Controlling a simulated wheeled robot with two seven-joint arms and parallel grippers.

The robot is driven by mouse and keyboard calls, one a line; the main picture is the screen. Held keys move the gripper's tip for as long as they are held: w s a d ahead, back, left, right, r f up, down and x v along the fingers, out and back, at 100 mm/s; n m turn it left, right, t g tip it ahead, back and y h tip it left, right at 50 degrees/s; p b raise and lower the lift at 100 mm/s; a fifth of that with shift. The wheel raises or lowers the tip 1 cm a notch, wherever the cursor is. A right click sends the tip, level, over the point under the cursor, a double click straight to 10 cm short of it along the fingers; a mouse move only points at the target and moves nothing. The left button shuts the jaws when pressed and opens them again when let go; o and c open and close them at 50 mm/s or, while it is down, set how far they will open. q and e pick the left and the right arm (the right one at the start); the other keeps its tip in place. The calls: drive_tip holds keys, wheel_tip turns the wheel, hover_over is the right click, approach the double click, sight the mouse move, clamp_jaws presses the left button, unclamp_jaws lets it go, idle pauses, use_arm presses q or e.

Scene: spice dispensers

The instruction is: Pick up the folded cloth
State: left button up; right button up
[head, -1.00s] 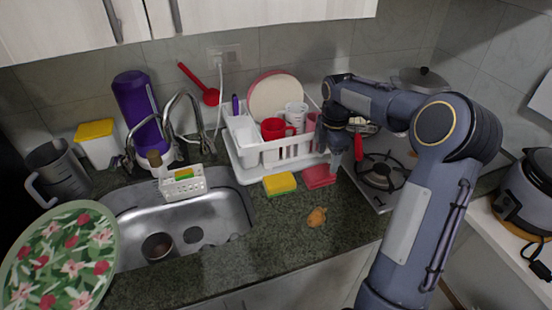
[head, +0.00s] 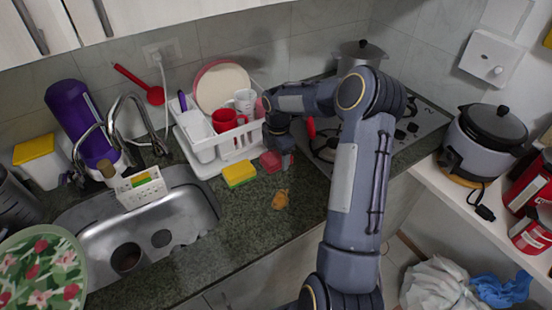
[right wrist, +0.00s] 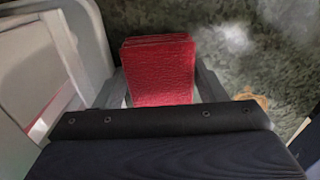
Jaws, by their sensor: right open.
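The folded cloth is red with stacked layers. In the head view the cloth (head: 269,161) lies on the dark counter beside the dish rack, partly hidden by my right gripper (head: 285,160). In the right wrist view the cloth (right wrist: 158,75) sits between the two fingers of my right gripper (right wrist: 162,82), with a finger along each side. The jaws are open. Whether either finger touches the cloth I cannot tell. My left gripper is not in view.
A white dish rack (head: 205,165) with cups and a plate stands just behind the cloth. A yellow sponge (head: 239,174) lies to its left and a small orange-brown item (head: 280,199) in front. The stove (head: 322,150) is to the right, the sink (head: 165,220) to the left.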

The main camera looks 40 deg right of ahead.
sight(279, 155)
drive_tip(key=c, duration=0.6)
drive_tip(key=shift+c, duration=0.2)
drive_tip(key=shift+r, duration=0.5)
wheel_tip(279, 155, up, 2)
drive_tip(key=shift+s+r+b, duration=0.1)
drive_tip(key=shift+r+b, duration=0.15)
drive_tip(key=shift+b, duration=0.05)
drive_tip(key=s+a+r+b, duration=0.2)
drive_tip(key=s+r+b, duration=0.1)
drive_tip(key=s+r, duration=0.6)
drive_tip(key=s, duration=0.4)
drive_tip(key=shift+s+a+r, duration=0.15)
drive_tip(key=shift+s+r, duration=0.1)
drive_tip(key=shift+s, duration=0.05)
